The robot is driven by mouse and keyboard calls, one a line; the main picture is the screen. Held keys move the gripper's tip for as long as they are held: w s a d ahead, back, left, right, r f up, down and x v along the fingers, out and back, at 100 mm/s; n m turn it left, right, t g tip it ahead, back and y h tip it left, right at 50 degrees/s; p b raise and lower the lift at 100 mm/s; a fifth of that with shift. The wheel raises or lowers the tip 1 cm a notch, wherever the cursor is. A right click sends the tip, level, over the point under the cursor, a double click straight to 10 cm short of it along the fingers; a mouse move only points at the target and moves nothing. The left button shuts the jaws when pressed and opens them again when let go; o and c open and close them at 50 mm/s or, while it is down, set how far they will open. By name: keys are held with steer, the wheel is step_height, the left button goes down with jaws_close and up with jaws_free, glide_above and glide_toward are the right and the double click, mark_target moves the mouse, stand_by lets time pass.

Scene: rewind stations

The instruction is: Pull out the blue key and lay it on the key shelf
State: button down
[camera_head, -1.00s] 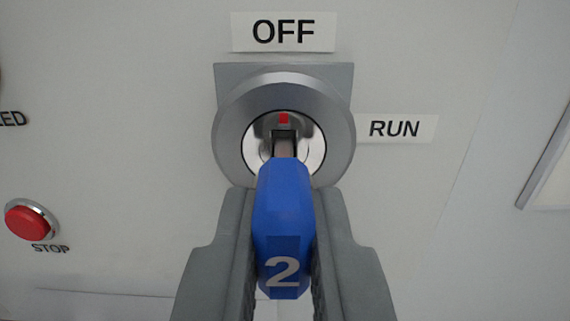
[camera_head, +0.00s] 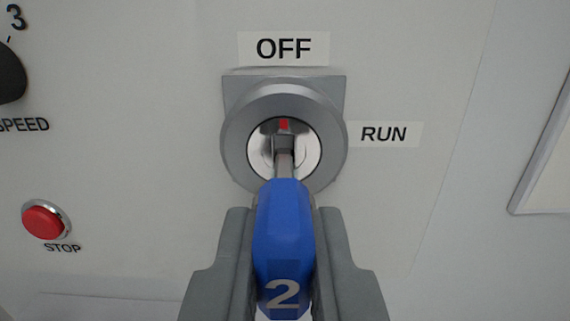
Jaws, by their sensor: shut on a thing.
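The blue key (camera_head: 284,240) bears a grey number 2 and is held between the two grey fingers of my gripper (camera_head: 284,255), which is shut on its handle. Its metal shank (camera_head: 285,166) points away toward the round lock (camera_head: 233,135) on the pale panel. A length of shank shows between the handle and the lock face. I cannot tell whether the tip is still inside the keyway. The red mark of the lock is at the top, under the OFF label (camera_head: 284,48). The key shelf is not in view.
A RUN label (camera_head: 385,134) is right of the lock. A red STOP button (camera_head: 43,221) and a dark SPEED knob (camera_head: 10,75) are on the panel at the left. A pale framed edge (camera_head: 545,150) stands at the far right.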

mark_target(284, 296)
steer(key=shift+s, duration=2.25)
steer(key=shift+f, duration=0.1)
